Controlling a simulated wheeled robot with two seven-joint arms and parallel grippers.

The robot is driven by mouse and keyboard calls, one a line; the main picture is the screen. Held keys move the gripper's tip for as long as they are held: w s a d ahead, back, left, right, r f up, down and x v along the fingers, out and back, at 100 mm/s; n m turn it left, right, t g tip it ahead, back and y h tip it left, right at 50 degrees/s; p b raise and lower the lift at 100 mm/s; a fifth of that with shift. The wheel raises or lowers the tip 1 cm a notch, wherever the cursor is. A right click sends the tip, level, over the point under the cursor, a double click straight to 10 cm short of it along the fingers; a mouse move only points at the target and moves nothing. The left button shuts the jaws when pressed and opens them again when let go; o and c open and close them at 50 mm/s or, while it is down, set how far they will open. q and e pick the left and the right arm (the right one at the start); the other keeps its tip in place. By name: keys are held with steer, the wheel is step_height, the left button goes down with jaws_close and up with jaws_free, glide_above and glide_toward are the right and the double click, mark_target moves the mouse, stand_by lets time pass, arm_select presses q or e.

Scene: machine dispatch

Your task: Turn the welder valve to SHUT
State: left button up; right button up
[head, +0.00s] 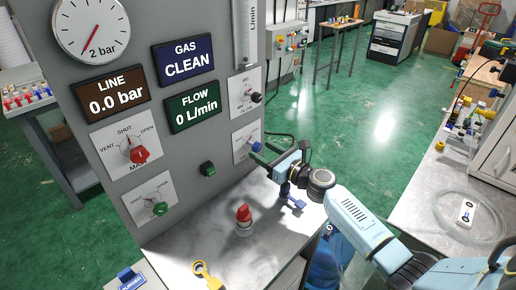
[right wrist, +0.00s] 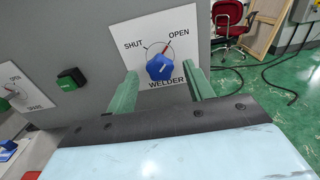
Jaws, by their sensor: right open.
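The welder valve is a blue knob (right wrist: 160,67) on a white plate (right wrist: 182,24) marked SHUT, OPEN and WELDER. Its red pointer points up and right, toward the OPEN side. In the head view the blue knob (head: 256,146) sits low at the right edge of the grey panel. My right gripper (right wrist: 160,86) is open, with one green finger on each side of the knob; I cannot tell if they touch it. In the head view my right gripper (head: 266,155) is at the knob, its arm coming in from the lower right. My left gripper is not in view.
The panel also carries a red MAIN knob (head: 139,155), a green knob (head: 160,208) and a green button (head: 208,168). A red knob (head: 243,214) and a yellow tool (head: 205,272) are on the metal worktop (head: 225,255) below.

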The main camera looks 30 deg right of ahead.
mark_target(259, 149)
steer(key=shift+x, duration=1.15)
steer(key=shift+w+a, duration=0.15)
steer(key=shift+w, duration=0.2)
steer(key=c, duration=1)
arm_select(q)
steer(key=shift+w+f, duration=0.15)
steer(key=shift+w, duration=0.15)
arm_select(e)
steer(key=shift+o, duration=0.2)
